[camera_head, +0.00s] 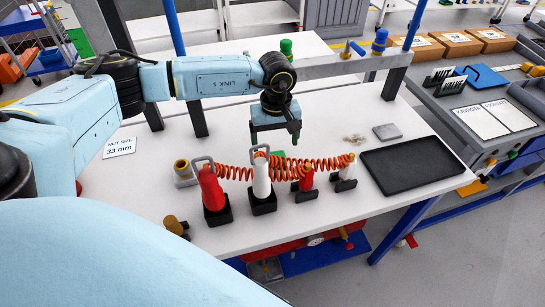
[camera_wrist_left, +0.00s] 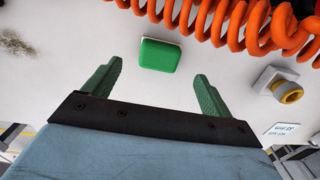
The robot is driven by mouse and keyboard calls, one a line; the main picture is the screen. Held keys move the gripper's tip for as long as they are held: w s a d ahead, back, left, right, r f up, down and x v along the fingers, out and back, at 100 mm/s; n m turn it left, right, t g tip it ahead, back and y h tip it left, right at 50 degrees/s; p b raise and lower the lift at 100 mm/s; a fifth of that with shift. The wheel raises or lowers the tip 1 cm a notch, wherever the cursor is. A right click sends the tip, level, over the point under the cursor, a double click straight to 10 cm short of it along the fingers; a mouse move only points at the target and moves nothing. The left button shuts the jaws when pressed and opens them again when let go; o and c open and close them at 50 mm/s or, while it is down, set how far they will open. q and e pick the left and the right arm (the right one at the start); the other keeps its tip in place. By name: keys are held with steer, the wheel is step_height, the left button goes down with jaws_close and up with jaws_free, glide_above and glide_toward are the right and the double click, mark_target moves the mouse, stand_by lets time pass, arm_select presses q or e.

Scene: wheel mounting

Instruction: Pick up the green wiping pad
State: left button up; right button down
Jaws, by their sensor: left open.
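The green wiping pad (camera_wrist_left: 160,55) lies on the white table. It shows whole in the left wrist view, between and beyond the two green fingers of my left gripper (camera_wrist_left: 158,70). In the head view only a small green part of the pad (camera_head: 279,153) shows, below my left gripper (camera_head: 275,138). The rest is hidden behind the white bottle and the gripper. My left gripper is open, pointing down, with nothing between its fingers. The pad appears apart from both fingers. My right gripper is not in view.
A black tray (camera_head: 412,165), a grey block (camera_head: 387,132) and a brownish smudge (camera_head: 354,139) are to the right. A metal fitting (camera_head: 183,173) stands left.

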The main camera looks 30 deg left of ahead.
mark_target(274, 156)
arm_select(q)
steer(key=f, duration=0.6)
steer(key=shift+w+a+f, duration=0.15)
steer(key=shift+a+f, duration=0.05)
steer(key=shift+f, duration=0.2)
steer(key=c, duration=1.1)
steer(key=shift+o, duration=0.2)
step_height(274, 156, up, 10)
